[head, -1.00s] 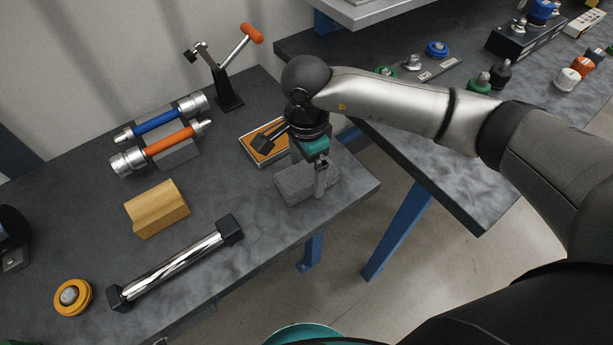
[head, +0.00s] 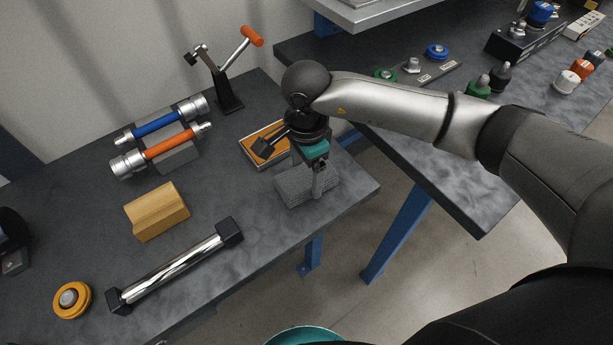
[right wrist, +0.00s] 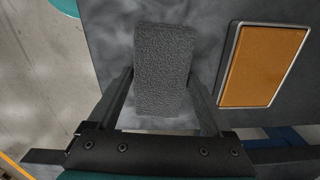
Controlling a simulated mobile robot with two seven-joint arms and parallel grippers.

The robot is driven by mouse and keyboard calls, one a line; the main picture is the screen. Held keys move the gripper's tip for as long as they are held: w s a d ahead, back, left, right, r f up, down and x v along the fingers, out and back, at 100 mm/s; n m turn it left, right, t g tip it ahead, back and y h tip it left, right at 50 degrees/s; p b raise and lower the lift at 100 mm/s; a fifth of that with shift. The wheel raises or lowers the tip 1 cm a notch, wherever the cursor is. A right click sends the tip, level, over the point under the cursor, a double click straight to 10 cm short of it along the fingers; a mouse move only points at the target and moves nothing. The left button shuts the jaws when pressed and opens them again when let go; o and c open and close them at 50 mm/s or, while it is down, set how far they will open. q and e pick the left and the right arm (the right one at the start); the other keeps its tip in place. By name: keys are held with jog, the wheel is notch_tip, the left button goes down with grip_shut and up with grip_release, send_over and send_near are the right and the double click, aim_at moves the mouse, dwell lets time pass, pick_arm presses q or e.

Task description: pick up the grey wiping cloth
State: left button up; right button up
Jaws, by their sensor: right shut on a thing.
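The grey wiping cloth (head: 294,189) is a thick, folded, textured block near the right end of the left bench in the head view. It fills the space between the fingers in the right wrist view (right wrist: 163,70). My right gripper (head: 317,190) points down at the cloth and is shut on it, with one finger on each side. Its fingers also show in the right wrist view (right wrist: 162,100). The gripper partly covers the cloth in the head view. I cannot tell whether the cloth touches the bench. My left gripper is not in view.
An orange-lined tray (head: 256,157) lies just behind the cloth, and also shows in the right wrist view (right wrist: 264,65). A wooden block (head: 157,211), a chrome cylinder (head: 175,268) and a coupler stand (head: 178,155) occupy the bench (head: 225,195). A gap separates it from the right bench (head: 450,185).

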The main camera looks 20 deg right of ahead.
aim_at(306, 176)
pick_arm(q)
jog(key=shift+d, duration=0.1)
pick_arm(e)
jog(key=shift+r, duration=0.1)
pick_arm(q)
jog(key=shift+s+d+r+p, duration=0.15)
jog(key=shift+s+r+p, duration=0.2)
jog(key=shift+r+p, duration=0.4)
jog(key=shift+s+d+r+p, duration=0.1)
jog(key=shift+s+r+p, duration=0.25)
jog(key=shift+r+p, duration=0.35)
pick_arm(e)
notch_tip(306, 176, up, 20)
